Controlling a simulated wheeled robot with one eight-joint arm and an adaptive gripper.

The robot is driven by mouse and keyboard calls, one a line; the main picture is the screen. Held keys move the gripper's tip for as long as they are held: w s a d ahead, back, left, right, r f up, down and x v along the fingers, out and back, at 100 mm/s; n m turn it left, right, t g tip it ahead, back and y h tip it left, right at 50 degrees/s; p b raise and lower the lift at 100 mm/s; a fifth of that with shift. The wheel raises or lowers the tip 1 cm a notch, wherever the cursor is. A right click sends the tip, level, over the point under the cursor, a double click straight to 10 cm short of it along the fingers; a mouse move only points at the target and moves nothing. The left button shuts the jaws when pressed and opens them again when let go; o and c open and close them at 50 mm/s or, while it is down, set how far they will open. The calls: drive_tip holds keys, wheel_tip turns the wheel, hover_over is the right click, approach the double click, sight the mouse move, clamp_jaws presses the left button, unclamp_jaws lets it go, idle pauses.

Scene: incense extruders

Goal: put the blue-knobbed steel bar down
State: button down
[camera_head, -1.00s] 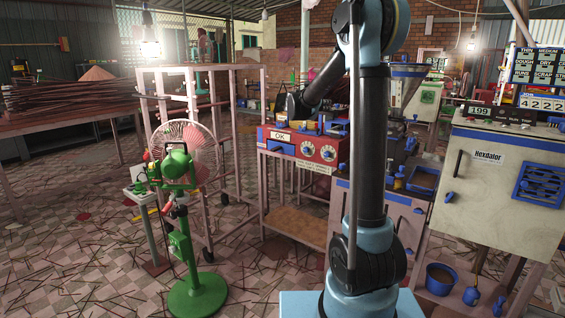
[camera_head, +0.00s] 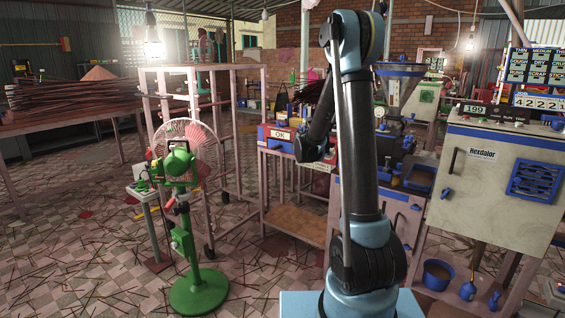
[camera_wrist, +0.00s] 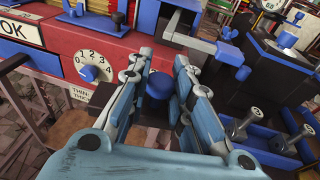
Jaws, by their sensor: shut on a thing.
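In the wrist view the two light-blue fingers of my gripper (camera_wrist: 160,68) are closed around a blue knob (camera_wrist: 159,86), which I take as the knob of the steel bar. The knob sits between the fingers, and the bar under it is mostly hidden by the fingers and the dark gap below. My gripper is in front of the red machine box with the white dial (camera_wrist: 93,66). I cannot tell whether the bar touches anything. In the head view the gripper and bar are hidden behind my arm.
A dark machine with blue parts (camera_wrist: 283,55) and a blue tray holding steel pieces (camera_wrist: 265,137) lie to the right in the wrist view. A green fan (camera_head: 180,165) stands left on the floor. A pale cabinet (camera_head: 495,185) stands right.

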drive_tip(key=s+f+n+y, duration=0.1)
drive_tip(key=s+f, duration=0.2)
drive_tip(key=f, duration=0.2)
drive_tip(key=s+f+t+y, duration=0.1)
drive_tip(key=s+f, duration=0.2)
drive_tip(key=f, duration=0.3)
drive_tip(key=shift+n+y, duration=0.3)
drive_tip(key=shift+n, duration=0.1)
drive_tip(key=shift+d, duration=0.15)
